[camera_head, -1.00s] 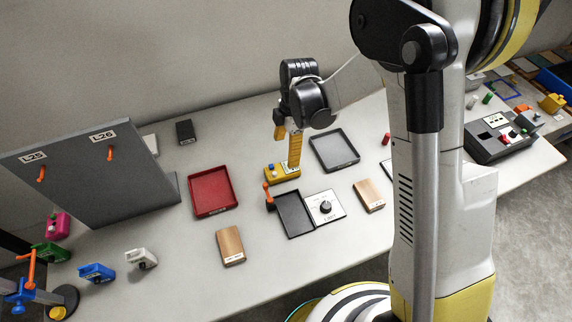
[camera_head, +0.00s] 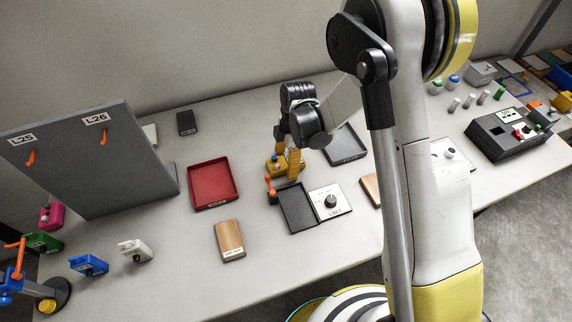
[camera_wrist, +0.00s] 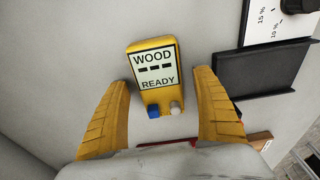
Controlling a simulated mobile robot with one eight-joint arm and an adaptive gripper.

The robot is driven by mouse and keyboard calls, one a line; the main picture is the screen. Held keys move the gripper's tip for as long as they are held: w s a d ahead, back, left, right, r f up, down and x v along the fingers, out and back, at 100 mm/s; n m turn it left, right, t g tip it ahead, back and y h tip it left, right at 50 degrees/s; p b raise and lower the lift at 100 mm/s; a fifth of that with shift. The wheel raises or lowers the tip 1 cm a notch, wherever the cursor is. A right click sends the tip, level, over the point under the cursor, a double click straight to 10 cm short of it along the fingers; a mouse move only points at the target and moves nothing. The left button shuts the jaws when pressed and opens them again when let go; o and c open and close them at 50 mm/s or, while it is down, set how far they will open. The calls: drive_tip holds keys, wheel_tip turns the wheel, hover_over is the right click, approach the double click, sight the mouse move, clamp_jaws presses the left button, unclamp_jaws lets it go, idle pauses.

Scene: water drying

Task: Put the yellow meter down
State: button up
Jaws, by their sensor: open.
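The yellow meter (camera_wrist: 143,88) lies on the table, its screen reading WOOD, three dashes and READY, with a blue and a pale button below. In the wrist view my gripper (camera_wrist: 160,78) is open, with one yellow finger on each side of the meter and a gap on both sides. In the head view the meter (camera_head: 272,168) sits behind the black tray, and my gripper (camera_head: 289,164) is low over it, hiding part of it.
A red tray (camera_head: 211,184) is left, a grey tray (camera_head: 346,146) right. A wood block (camera_head: 229,240) lies in front. Bare table lies between meter and red tray.

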drive_tip(key=c, duration=1.5)
drive_tip(key=shift+o, duration=0.2)
